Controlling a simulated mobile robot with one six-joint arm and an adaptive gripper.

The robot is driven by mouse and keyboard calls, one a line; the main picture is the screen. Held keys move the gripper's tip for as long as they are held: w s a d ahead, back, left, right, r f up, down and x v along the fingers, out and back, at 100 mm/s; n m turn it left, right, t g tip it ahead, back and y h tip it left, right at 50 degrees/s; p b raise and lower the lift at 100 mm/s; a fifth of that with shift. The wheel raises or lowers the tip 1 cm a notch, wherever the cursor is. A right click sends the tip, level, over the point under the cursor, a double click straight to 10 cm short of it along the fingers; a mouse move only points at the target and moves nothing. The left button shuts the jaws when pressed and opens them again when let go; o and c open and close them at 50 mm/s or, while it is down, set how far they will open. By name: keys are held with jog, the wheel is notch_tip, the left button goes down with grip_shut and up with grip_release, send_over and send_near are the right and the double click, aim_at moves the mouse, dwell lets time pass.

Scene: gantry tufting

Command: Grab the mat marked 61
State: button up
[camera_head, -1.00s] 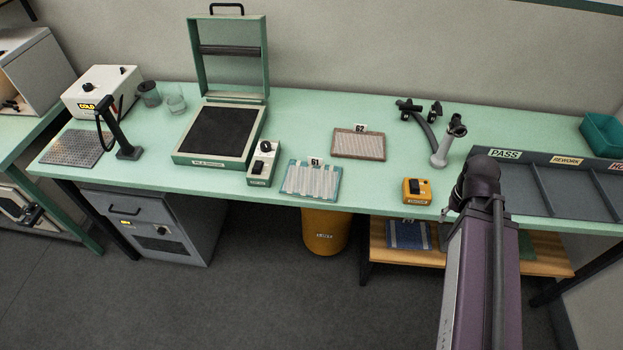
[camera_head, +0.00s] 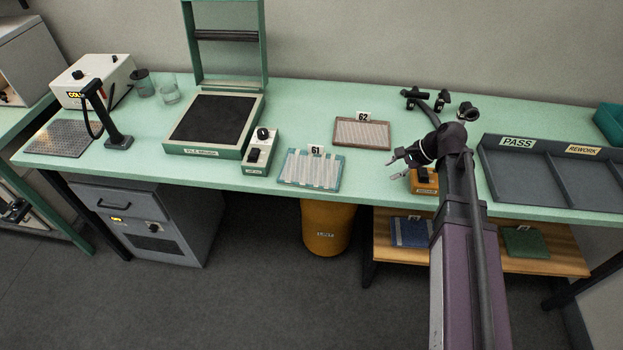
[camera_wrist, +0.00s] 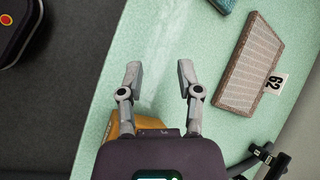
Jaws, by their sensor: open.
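The mat marked 61 (camera_head: 312,171) is a blue-edged mat with pale stripes, lying flat at the front edge of the green bench. Its tag (camera_head: 315,150) stands at its back edge. A corner of a blue mat (camera_wrist: 222,5) shows at the top of the wrist view. My gripper (camera_head: 394,165) is to the right of the mat, above the bench and apart from it. In the wrist view my gripper (camera_wrist: 159,72) is open with nothing between its fingers.
The brown mat marked 62 (camera_head: 361,134) lies behind and right of mat 61; it also shows in the wrist view (camera_wrist: 250,66). A small control box (camera_head: 260,152) stands close left of mat 61. An orange box (camera_head: 424,182) sits under my arm. A sorting tray (camera_head: 555,175) is at right.

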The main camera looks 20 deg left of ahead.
jog(key=w+a+m+y+b, duration=0.1)
jog(key=w+a+m+b, duration=0.1)
jog(key=a, duration=0.2)
jog(key=w+a+m+g+y+b, duration=0.1)
jog(key=w+a+m+y+b, duration=0.1)
jog(key=a, duration=0.3)
jog(key=w+a+m+y+b, duration=0.2)
jog(key=w+a, duration=0.1)
jog(key=a, duration=0.1)
jog(key=shift+a+f+m, duration=0.15)
jog(key=shift+f+m, duration=0.15)
jog(key=shift+f, duration=0.05)
jog(key=shift+a+r+m+g+y, duration=0.3)
jog(key=shift+a+m+y, duration=0.1)
jog(key=shift+a+y, duration=0.1)
jog(key=shift+f+b, duration=0.1)
jog(key=shift+b, duration=0.2)
jog(key=b, duration=0.3)
send_near(310, 153)
jog(key=shift+s+a+r, duration=0.1)
jog(key=shift+s+a, duration=0.05)
jog(key=shift+a, duration=0.9)
jog(key=shift+s+a+r, duration=0.1)
jog(key=shift+s+a, duration=0.05)
jog(key=shift+a, duration=0.9)
jog(key=shift+b+x, duration=1.15)
jog(key=shift+x, duration=1.5)
grip_shut()
